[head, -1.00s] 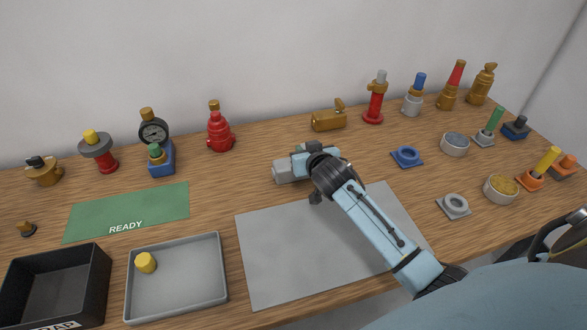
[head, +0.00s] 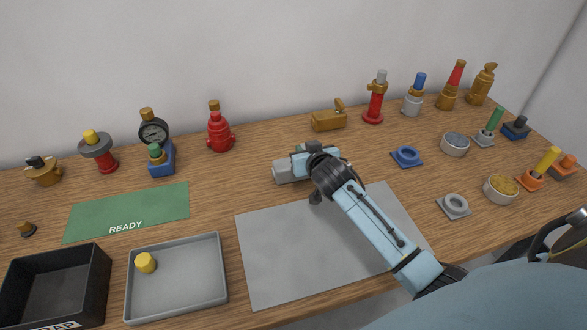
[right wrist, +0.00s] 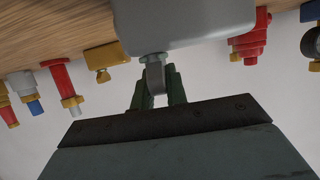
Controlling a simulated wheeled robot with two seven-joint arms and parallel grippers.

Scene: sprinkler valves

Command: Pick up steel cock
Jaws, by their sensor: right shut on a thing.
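The steel cock (head: 288,172) is a grey, blocky body at the back edge of the grey mat, partly hidden by my right arm in the head view. In the right wrist view its large grey body (right wrist: 185,25) fills the top middle, with a short grey stem (right wrist: 156,76) pointing toward me. My right gripper (right wrist: 158,88) is shut on this stem, with one green finger on each side. In the head view my right gripper (head: 308,158) is at the cock, its fingertips mostly hidden. My left gripper is not in view.
The grey mat (head: 290,250) is bare. A green READY mat (head: 125,213), a grey tray (head: 185,285) with a yellow piece and a black bin (head: 50,285) lie left. A brass valve (head: 328,121) and red valve (head: 374,100) stand behind; a blue ring (head: 407,156) lies right.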

